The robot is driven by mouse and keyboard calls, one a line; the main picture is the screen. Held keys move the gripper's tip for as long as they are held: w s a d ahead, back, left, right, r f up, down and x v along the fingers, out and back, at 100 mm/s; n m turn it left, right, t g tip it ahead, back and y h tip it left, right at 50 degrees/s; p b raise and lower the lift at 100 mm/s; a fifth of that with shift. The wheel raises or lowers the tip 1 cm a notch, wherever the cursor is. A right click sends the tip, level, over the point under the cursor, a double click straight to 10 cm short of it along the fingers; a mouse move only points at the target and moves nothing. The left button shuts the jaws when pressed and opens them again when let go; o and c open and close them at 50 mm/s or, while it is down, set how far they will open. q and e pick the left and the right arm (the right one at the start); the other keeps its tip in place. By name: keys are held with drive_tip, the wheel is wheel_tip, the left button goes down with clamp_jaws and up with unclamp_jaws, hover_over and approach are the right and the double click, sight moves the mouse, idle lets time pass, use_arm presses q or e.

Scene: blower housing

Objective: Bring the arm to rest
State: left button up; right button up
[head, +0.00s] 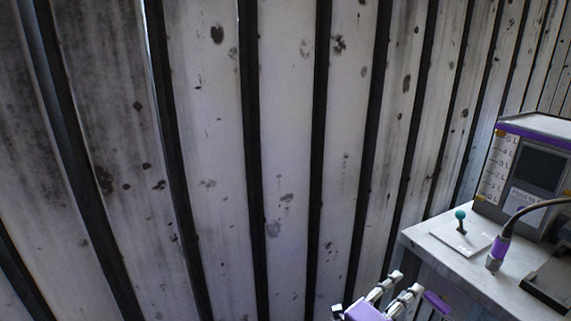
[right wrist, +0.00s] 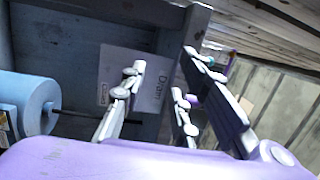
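My right gripper (head: 406,283) shows at the bottom of the head view, purple and white, beside the front of a white table. In the right wrist view its fingers (right wrist: 163,75) stand apart with nothing between them. It is open and empty. Behind the fingers is a grey panel with a pale plate (right wrist: 148,62) marked "Drain". My left gripper and left arm are in neither view.
A slatted, stained wall (head: 285,130) fills most of the head view. The white table (head: 430,240) at the right bears a teal-knobbed lever (head: 461,222), a purple-collared cable plug (head: 497,252) and a grey machine (head: 540,165).

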drive_tip(key=w+a+r+n+t+y, duration=0.35)
drive_tip(key=a+n+t+y, duration=0.4)
drive_tip(key=n, duration=0.35)
drive_tip(key=s+a+f+n+g+y, duration=0.1)
drive_tip(key=s+a+f+n+y, duration=0.4)
drive_tip(key=s+f+n+y, duration=0.5)
drive_tip(key=s+f+n+g+h, duration=0.1)
drive_tip(key=s+f+n+g, duration=0.5)
drive_tip(key=s+f, duration=0.75)
drive_tip(key=s+d+f+n+g, duration=0.1)
drive_tip(key=s+f+g, duration=0.15)
drive_tip(key=s, duration=0.95)
drive_tip(key=s+d+f+n+g, duration=0.1)
drive_tip(key=s+d+f+n, duration=0.15)
drive_tip(key=s, duration=0.95)
use_arm(q)
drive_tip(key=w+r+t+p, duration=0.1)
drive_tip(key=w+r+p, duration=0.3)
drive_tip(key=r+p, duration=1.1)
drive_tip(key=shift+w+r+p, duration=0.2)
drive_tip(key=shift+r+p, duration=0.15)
drive_tip(key=shift+p, duration=0.3)
use_arm(e)
drive_tip(key=w+r+m+t, duration=0.1)
drive_tip(key=w+r, duration=0.3)
drive_tip(key=r, duration=1.1)
drive_tip(key=shift+a, duration=0.4)
